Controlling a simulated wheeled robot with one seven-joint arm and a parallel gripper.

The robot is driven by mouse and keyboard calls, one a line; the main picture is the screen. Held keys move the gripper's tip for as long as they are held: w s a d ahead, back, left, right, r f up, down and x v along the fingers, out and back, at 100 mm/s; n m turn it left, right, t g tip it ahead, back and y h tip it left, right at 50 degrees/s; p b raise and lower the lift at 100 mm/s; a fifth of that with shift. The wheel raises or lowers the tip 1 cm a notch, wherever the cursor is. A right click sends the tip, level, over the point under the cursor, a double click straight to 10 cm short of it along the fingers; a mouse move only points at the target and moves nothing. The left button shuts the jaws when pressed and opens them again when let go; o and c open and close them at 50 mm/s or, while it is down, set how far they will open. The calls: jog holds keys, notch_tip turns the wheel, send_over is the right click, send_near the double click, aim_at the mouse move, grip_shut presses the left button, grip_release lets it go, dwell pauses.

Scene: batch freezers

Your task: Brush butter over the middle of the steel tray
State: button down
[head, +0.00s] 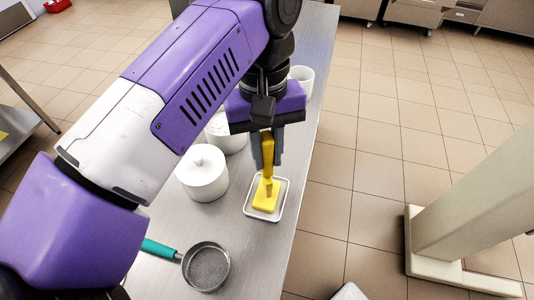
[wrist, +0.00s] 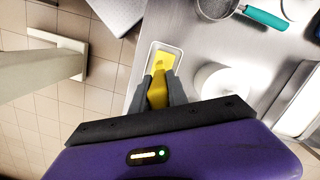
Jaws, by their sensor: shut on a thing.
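My gripper (head: 267,160) is shut on the yellow handle of a brush (head: 267,147), which points down. The brush (wrist: 157,92) also shows between the fingers in the wrist view. Its lower end is at a yellow butter slab (head: 262,205) in a small pale-rimmed dish (head: 249,212). Whether the bristles touch the butter is hard to tell. In the wrist view, the butter (wrist: 172,56) lies inside the dish just beyond the fingertips. A larger shiny tray (wrist: 300,112), apparently the steel tray, is cut off at the right edge; my arm hides that area in the head view.
A white lidded pot (head: 203,176) stands left of the dish, with another white container (head: 226,138) behind it and a white cup (head: 303,78) farther back. A sieve (head: 207,267) with a teal handle lies near the front. The steel table's right edge is close to the dish.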

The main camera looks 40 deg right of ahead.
aim_at(267, 137)
jog(key=shift+r+p, duration=0.55)
jog(key=shift+r, duration=2.25)
jog(key=shift+f+b, duration=0.75)
jog(key=shift+f, duration=2.75)
jog(key=shift+w+d, duration=0.1)
